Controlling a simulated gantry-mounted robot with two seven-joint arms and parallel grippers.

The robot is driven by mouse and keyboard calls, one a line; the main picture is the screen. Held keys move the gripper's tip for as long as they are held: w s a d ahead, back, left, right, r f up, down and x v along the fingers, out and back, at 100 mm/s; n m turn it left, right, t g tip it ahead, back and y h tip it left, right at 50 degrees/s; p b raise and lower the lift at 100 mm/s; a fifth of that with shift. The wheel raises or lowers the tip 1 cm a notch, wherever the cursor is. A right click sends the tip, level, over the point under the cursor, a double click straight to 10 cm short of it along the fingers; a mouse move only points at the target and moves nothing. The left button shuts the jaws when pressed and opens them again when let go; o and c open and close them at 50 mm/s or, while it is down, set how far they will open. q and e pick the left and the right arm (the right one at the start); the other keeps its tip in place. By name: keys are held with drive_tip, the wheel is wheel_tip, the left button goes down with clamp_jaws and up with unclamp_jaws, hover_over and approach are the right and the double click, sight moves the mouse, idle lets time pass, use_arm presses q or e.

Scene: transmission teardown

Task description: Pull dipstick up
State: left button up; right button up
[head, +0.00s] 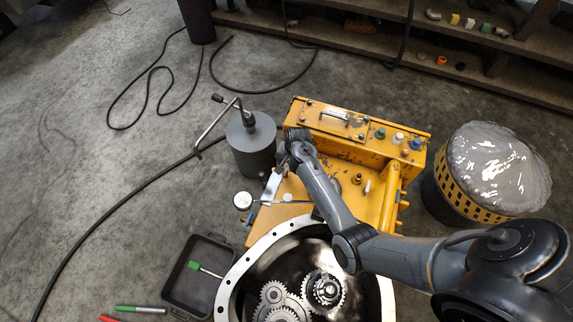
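My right arm reaches in from the lower right across the yellow machine (300,205). My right gripper (281,168) is small and partly hidden by its own wrist, at the left edge of the machine's upper box. Whether its fingers are open or shut does not show. A thin pale metal piece (270,187) slopes down just below the gripper; I cannot tell whether the gripper touches it. No dipstick can be made out with certainty. My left gripper is not in view.
A grey canister (252,147) with a bent handle stands close left of the gripper. A round housing (229,288) with gears is in front. A black tray (207,254) lies left of it. A drum (497,165) stands right. Hoses cross the open floor left.

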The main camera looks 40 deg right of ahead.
drive_tip(key=shift+c, duration=0.3)
clamp_jaws()
drive_tip(key=shift+r, duration=0.1)
idle(1.1)
